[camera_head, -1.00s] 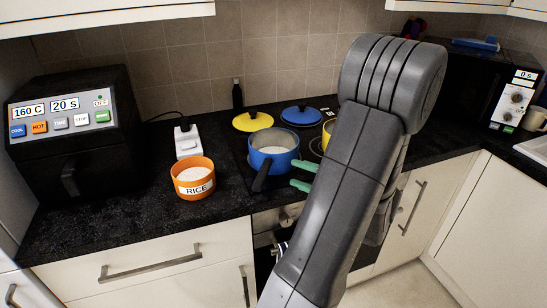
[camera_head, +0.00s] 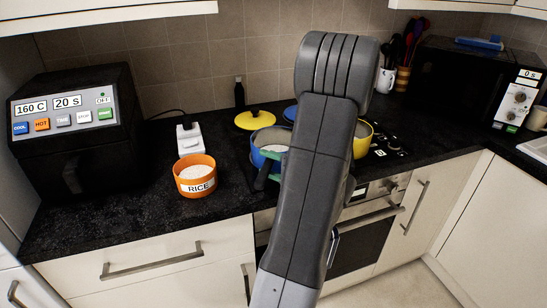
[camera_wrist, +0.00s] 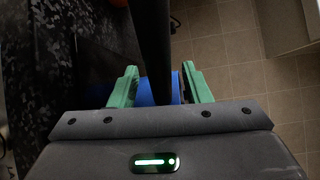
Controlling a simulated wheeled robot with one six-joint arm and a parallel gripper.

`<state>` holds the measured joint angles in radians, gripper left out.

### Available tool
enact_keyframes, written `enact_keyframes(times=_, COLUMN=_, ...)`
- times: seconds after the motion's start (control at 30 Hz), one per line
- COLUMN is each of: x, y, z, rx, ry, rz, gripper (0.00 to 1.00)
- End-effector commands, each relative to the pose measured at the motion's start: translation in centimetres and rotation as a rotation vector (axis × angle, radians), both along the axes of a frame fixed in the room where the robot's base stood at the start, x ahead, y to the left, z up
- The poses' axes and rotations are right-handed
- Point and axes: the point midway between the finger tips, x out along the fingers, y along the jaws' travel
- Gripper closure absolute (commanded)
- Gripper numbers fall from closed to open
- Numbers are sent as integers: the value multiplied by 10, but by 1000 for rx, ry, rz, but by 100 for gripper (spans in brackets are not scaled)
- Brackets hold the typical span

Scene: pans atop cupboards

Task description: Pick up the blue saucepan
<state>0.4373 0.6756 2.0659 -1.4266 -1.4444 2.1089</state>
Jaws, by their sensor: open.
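The blue saucepan (camera_head: 268,136) stands on the hob, partly hidden behind my arm, with its black handle (camera_head: 260,178) pointing toward the front. My gripper (camera_head: 268,164) has green fingers and is at the saucepan's front, near the handle. In the wrist view, the open fingers (camera_wrist: 160,82) stand on either side of the dark handle (camera_wrist: 151,45). Blue of the saucepan (camera_wrist: 160,93) shows between them. Clear contact between fingers and handle cannot be made out.
A yellow pan (camera_head: 362,140) stands to the right, partly behind my arm. A yellow lid (camera_head: 254,121) and a blue lid (camera_head: 289,113) lie behind. An orange rice pot (camera_head: 195,177) and a white scale (camera_head: 190,140) are to the left. The counter front left is clear.

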Motion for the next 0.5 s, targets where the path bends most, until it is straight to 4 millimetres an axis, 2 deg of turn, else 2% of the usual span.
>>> enact_keyframes(times=0.17, x=9, y=14, z=0, rx=-1, ry=0, rz=2, gripper=56)
enact_keyframes(times=0.43, x=11, y=15, z=-1, rx=-1, ry=-1, rz=-1, gripper=56)
enact_keyframes(times=0.47, x=11, y=15, z=-1, rx=-1, ry=-1, rz=-1, gripper=58)
enact_keyframes(times=0.5, x=11, y=15, z=0, rx=-1, ry=-2, rz=-1, gripper=66)
